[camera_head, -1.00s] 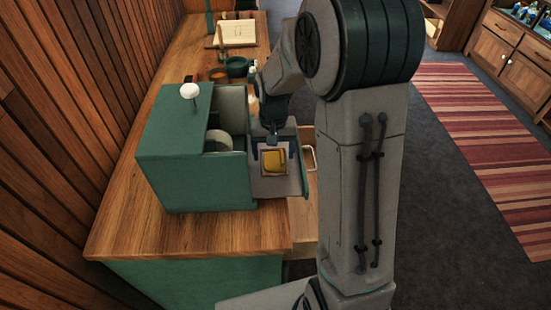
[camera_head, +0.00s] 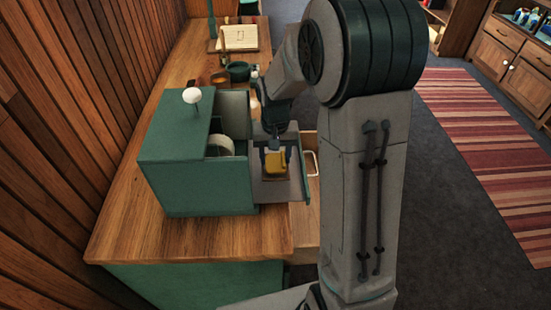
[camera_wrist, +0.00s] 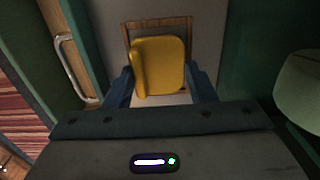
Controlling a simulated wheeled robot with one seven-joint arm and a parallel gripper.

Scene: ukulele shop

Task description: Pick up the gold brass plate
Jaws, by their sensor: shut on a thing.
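The gold brass plate (camera_head: 277,162) is a small yellow-gold piece with rounded corners. My gripper (camera_head: 276,155) is shut on it, at the open drawer-like tray (camera_head: 290,188) on the right side of the green box (camera_head: 185,165). In the wrist view the plate (camera_wrist: 158,66) sits between the two dark fingers (camera_wrist: 160,88). The plate looks tilted and raised off that patch, though the exact gap is hard to tell.
The green box has a white knob (camera_head: 192,96) and a roll of tape (camera_head: 220,145) inside. A pulled-out drawer with a pale handle (camera_head: 311,163) is just right. Bowls (camera_head: 239,71) and an open book (camera_head: 238,38) stand farther back on the wooden counter (camera_head: 200,238).

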